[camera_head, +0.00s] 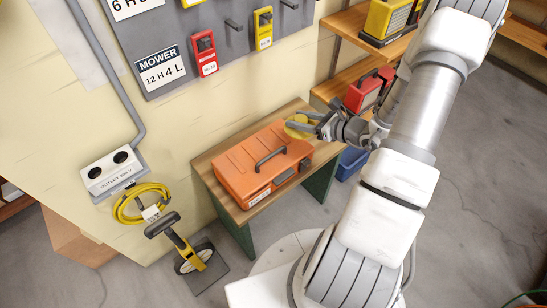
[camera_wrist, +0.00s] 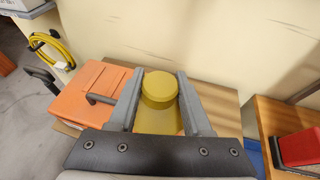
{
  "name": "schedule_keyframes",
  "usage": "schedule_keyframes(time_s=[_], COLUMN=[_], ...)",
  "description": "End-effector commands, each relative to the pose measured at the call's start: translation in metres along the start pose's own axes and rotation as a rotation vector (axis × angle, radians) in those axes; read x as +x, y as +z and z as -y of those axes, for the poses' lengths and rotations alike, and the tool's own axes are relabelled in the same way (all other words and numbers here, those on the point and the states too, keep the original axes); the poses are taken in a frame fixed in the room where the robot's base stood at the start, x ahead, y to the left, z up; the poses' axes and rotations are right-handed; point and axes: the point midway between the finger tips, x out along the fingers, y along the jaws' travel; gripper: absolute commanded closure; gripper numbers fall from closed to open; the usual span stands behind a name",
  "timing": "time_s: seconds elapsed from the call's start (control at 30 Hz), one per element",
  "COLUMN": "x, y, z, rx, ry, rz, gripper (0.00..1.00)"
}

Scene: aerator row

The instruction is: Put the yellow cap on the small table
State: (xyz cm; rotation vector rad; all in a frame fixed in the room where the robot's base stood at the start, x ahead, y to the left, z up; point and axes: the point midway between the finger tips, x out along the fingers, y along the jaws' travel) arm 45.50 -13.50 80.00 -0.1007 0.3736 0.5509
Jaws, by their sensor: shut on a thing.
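The yellow cap (camera_wrist: 160,88) is a round, flat-topped piece between my gripper's two fingers in the wrist view. It also shows in the head view (camera_head: 297,126), partly hidden by the fingers. My gripper (camera_head: 312,126) is shut on the cap, over the back right part of the small table. The small table (camera_head: 241,212) has a wooden top and dark green legs. An orange toolbox (camera_head: 250,172) with a dark handle stands on it, to the left of the cap. I cannot tell whether the cap touches the table top or the toolbox.
A wooden shelf at the right holds a red case (camera_head: 364,94) and a yellow device (camera_head: 387,20). A grey board (camera_head: 228,35) with tags hangs on the wall. A coiled yellow cable (camera_head: 139,204) hangs at the left. Bare table top (camera_wrist: 222,108) shows right of the gripper.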

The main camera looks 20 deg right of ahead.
Motion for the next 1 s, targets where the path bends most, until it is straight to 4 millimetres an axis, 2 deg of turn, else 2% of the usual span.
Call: schedule_keyframes(time_s=[0.03, 0.3, 0.43, 0.6, 0.67, 0.77, 1.0], x=[-0.004, -0.044, -0.059, -0.07, -0.068, -0.053, 0.003], y=[-0.025, -0.098, -0.12, -0.134, -0.137, -0.142, -0.156], z=[0.012, 0.061, 0.075, 0.084, 0.087, 0.094, 0.124], rx=[0.02, 0.107, 0.136, 0.156, 0.158, 0.158, 0.157], ry=[-0.046, -0.254, -0.324, -0.37, -0.375, -0.374, -0.374], rz=[0.001, 0.005, 0.006, 0.006, 0.007, 0.007, 0.008], gripper=[1.0, 1.0, 1.0, 1.0, 1.0, 1.0, 1.0])
